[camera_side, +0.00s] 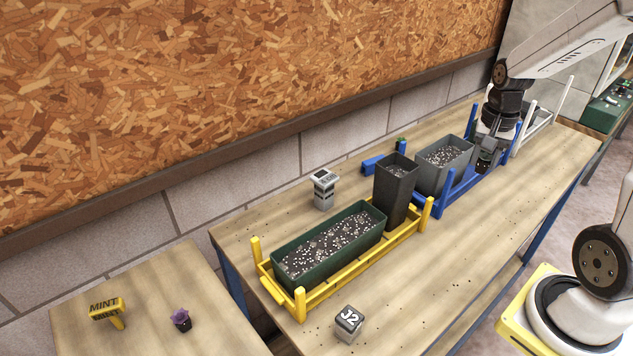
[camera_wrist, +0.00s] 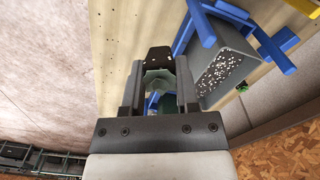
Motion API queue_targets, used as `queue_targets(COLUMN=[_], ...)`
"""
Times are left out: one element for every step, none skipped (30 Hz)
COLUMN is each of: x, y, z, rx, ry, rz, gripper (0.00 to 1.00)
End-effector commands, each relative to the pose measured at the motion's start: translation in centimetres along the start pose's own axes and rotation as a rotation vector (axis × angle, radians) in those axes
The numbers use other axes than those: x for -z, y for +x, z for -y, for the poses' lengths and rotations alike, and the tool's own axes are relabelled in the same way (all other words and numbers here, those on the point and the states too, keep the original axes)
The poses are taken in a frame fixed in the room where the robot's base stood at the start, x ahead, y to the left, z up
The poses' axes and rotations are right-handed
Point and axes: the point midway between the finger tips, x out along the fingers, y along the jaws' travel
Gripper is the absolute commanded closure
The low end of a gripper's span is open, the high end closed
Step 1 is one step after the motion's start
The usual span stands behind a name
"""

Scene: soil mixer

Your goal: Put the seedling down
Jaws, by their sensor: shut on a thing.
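My gripper (camera_side: 492,140) is at the far right end of the table, over the blue rack (camera_side: 447,205). It is shut on a small dark pot (camera_side: 484,161), which I take to be the seedling. In the wrist view, grey-green facets (camera_wrist: 160,80) show between the fingers of my gripper (camera_wrist: 158,88). The held thing is mostly hidden by the fingers, and I cannot tell whether its base touches anything. A purple plant in a small dark pot (camera_side: 182,320) stands on the lower left table beside a yellow MINT sign (camera_side: 106,308).
A grey soil-filled planter (camera_side: 433,180) stands in the blue rack, left of my gripper. A tall dark pot (camera_side: 394,197) and a green soil-filled trough (camera_side: 288,270) stand in the yellow rack (camera_side: 345,279). A J2 cube (camera_side: 348,323) sits at the front. The table's right front is clear.

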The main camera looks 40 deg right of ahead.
Motion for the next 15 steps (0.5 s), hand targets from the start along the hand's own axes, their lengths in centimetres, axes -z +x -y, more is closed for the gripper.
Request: queue_targets(x=[0.1, 0.1, 0.1, 0.1, 0.0, -0.1, -0.3, -0.4, -0.7, -0.9, -1.1, -1.5, -1.8, -2.1, -2.6], y=[-0.3, -0.6, -0.8, -1.1, -1.3, -1.5, -1.8, -2.0, -2.2, -2.4, -2.7, -2.9, -3.1, -3.4, -3.6], z=[1.6, 2.5, 3.6, 4.4, 5.3, 6.4, 7.3, 8.1, 9.3, 10.1, 11.0, 12.1, 13.0, 13.8, 14.9], rx=[0.001, 0.001, 0.001, 0.0, 0.001, 0.001, 0.0, 0.0, 0.001, 0.0, 0.0, 0.001, 0.0, 0.0, 0.001], ry=[-0.053, -0.082, -0.121, -0.148, -0.177, -0.216, -0.244, -0.272, -0.311, -0.339, -0.367, -0.406, -0.435, -0.462, -0.5], rz=[-0.001, -0.001, -0.001, -0.001, -0.001, -0.001, 0.0, -0.001, -0.001, 0.0, -0.001, -0.001, 0.0, 0.0, -0.001], gripper=[1.0, 1.0, 1.0, 1.0, 1.0, 1.0, 1.0, 1.0, 1.0, 1.0, 1.0, 1.0, 1.0, 1.0, 1.0])
